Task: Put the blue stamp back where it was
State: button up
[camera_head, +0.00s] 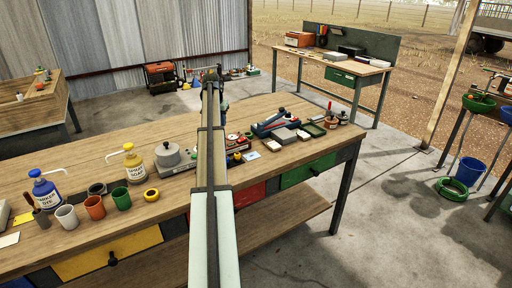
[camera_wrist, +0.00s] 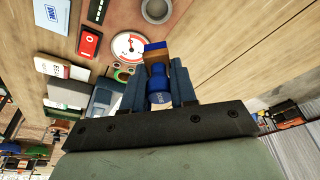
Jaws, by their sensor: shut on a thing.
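In the wrist view my gripper (camera_wrist: 158,82) is shut on the blue stamp (camera_wrist: 159,92), whose blue body shows between the two dark blue fingers. A brown and orange block (camera_wrist: 155,50) shows just beyond the fingertips, against the stamp; I cannot tell whether it is part of it. The wooden bench top (camera_wrist: 220,40) lies beyond. In the head view my arm runs over the middle of the bench, and the stamp cannot be made out there. The stamp's height above the bench is unclear.
In the head view, a blue-handled tool (camera_head: 270,126) and pads lie right of my arm; bottles and cups (camera_head: 95,207) stand left. Bare wood lies at the bench's left back.

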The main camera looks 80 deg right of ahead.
jog(key=s+d+m+g, duration=0.1)
jog(key=s+d+m, duration=0.3)
jog(key=s, duration=1.2)
jog(key=shift+d+f, duration=0.15)
jog(key=shift+f, duration=2.4)
jog(key=shift+d+f, duration=0.1)
jog(key=shift+f, duration=2.4)
jog(key=shift+f, duration=0.1)
jog(key=o, duration=0.8)
jog(key=shift+o, duration=0.2)
jog(key=v, duration=1.2)
jog(key=shift+d, duration=0.1)
